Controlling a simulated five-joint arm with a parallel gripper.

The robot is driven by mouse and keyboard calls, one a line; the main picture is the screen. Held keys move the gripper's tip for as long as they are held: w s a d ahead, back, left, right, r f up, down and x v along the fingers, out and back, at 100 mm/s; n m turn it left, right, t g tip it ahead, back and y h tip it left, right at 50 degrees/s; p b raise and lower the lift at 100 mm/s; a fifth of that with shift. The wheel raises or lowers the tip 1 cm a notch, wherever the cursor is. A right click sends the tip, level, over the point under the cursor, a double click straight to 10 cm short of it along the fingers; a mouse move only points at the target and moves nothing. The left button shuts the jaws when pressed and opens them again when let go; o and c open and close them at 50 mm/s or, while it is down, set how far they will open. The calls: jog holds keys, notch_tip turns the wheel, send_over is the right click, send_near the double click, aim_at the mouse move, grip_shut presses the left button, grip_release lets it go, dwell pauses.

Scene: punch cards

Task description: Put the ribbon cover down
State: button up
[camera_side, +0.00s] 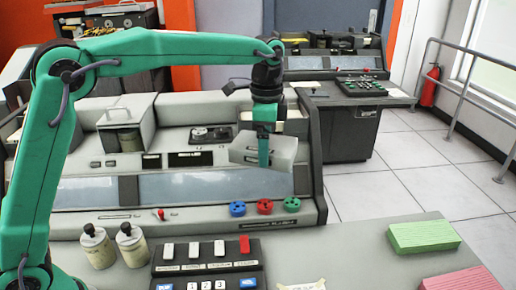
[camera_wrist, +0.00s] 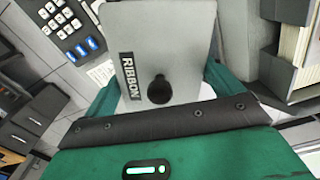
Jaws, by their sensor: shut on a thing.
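The ribbon cover (camera_side: 284,151) is a light grey box-like piece, held in the air in front of the grey machine in the side view. In the wrist view the ribbon cover (camera_wrist: 187,22) shows a flat grey face with a black "RIBBON" label and a black knob. My gripper (camera_side: 264,150) points down and is shut on the cover, with a green finger against its near side. In the wrist view the green fingers of my gripper (camera_wrist: 165,85) lie on both sides of it. The cover's underside is hidden.
The grey machine (camera_side: 90,190) has an upright box (camera_side: 127,137) on its left. Red, blue and green knobs (camera_side: 265,207) line its front. A key panel (camera_side: 207,268), two jars (camera_side: 131,246) and green cards (camera_side: 424,236) and pink cards (camera_side: 460,279) stand on the near desk.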

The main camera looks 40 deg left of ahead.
jog(key=s+d+f+m, duration=0.3)
jog(key=d+f+m, duration=0.4)
jog(key=d, duration=0.4)
jog(key=s+d+f+m, duration=0.4)
jog(key=d+f+m, duration=0.2)
jog(key=d, duration=0.5)
jog(key=w+a+f, duration=0.2)
jog(key=w, duration=0.1)
jog(key=w+a+f, duration=0.2)
jog(key=w+f, duration=0.1)
jog(key=w, duration=0.1)
jog(key=w+a+f, duration=0.1)
jog(key=w+f, duration=0.1)
jog(key=w, duration=0.1)
jog(key=shift+w+a+f, duration=0.2)
jog(key=shift+w+a, duration=0.1)
jog(key=shift+a, duration=0.1)
jog(key=shift+f, duration=2)
jog(key=shift+f, duration=0.1)
jog(key=o, duration=0.7)
notch_tip(320, 180, up, 12)
jog(key=shift+r, duration=0.15)
